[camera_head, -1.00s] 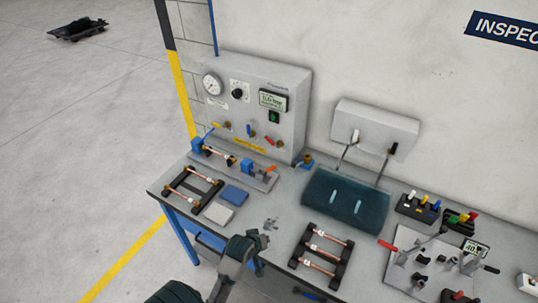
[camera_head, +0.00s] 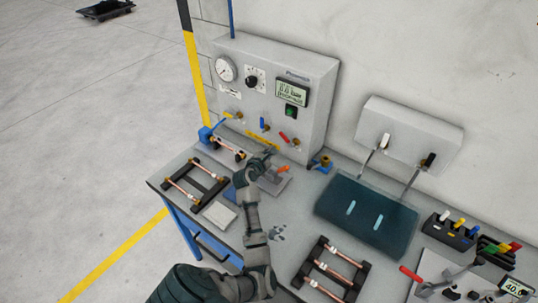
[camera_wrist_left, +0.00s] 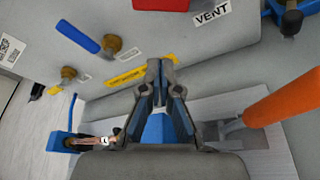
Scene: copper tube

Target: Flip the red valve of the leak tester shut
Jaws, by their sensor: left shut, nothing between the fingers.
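The leak tester (camera_head: 315,75) is the light grey box standing at the back of the bench. Its red valve (camera_head: 284,138) is the rightmost of three small levers on the front, beside a blue valve (camera_head: 263,123). In the left wrist view the red valve (camera_wrist_left: 160,4) is cut off at the top edge, next to a VENT label. My left gripper (camera_head: 268,154) is just below and in front of the red valve, apart from it. Its fingertips (camera_wrist_left: 160,66) are together and empty. A blue block (camera_wrist_left: 157,128) shows behind the fingers. My right gripper is not in view.
Below the tester a fixture with a copper tube (camera_head: 228,145) and an orange lever (camera_head: 278,170) lies close to my left gripper. Tube racks (camera_head: 196,184) stand on the bench.

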